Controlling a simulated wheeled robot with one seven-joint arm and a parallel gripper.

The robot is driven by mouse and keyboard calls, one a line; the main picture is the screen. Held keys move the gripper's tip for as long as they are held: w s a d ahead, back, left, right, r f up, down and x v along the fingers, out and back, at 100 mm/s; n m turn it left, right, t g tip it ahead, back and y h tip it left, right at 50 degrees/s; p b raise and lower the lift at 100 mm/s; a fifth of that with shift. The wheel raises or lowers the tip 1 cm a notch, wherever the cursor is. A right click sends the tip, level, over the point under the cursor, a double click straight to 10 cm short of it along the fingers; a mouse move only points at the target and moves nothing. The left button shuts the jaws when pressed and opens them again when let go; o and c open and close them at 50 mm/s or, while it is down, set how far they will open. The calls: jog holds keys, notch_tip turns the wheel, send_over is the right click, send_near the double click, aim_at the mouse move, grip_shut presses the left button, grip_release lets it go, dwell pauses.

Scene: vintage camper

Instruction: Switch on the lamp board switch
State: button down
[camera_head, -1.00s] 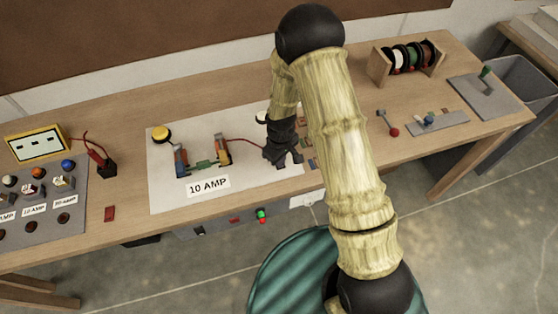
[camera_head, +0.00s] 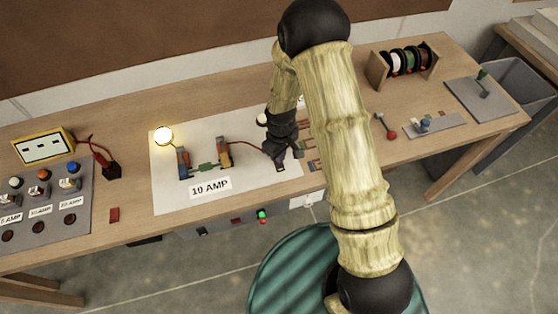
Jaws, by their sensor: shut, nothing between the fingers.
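The white lamp board (camera_head: 250,182) lies on the workbench with a "10 AMP" label (camera_head: 210,188) at its front. The round lamp (camera_head: 163,136) at its back left glows bright yellow-white. A fuse holder (camera_head: 205,165) with blue and orange end blocks and a green piece between them stands in the middle, and a red wire (camera_head: 243,143) runs right from it. My gripper (camera_head: 281,165) is shut and empty, low over the right side of the board. The switch cannot be made out; my gripper and arm cover that area.
A grey panel (camera_head: 85,212) with coloured-top parts and amp labels and a yellow meter (camera_head: 43,146) are at left. A spool rack (camera_head: 405,62), a red-knobbed lever (camera_head: 390,133) and grey plates (camera_head: 480,100) are at right. Small parts (camera_head: 312,153) lie close right of my gripper.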

notch_tip(320, 180, up, 2)
jog(key=shift+r+p, duration=0.2)
jog(key=shift+p, duration=0.4)
jog(key=s+d+r+m+t+b, duration=0.1)
jog(key=s+d+r+m+b, duration=0.1)
jog(key=s+d+r+m, duration=0.2)
jog(key=s+d+r+m+t+b, duration=0.1)
jog(key=s+d+r+m+b, duration=0.1)
jog(key=s+d+r+m, duration=0.3)
jog(key=s+d+r, duration=0.3)
jog(key=d+r, duration=0.1)
jog(key=r, duration=0.3)
jog(key=shift+s+d+r+t, duration=0.2)
jog(key=shift+d+r+t, duration=0.05)
jog(key=shift+d+t, duration=0.05)
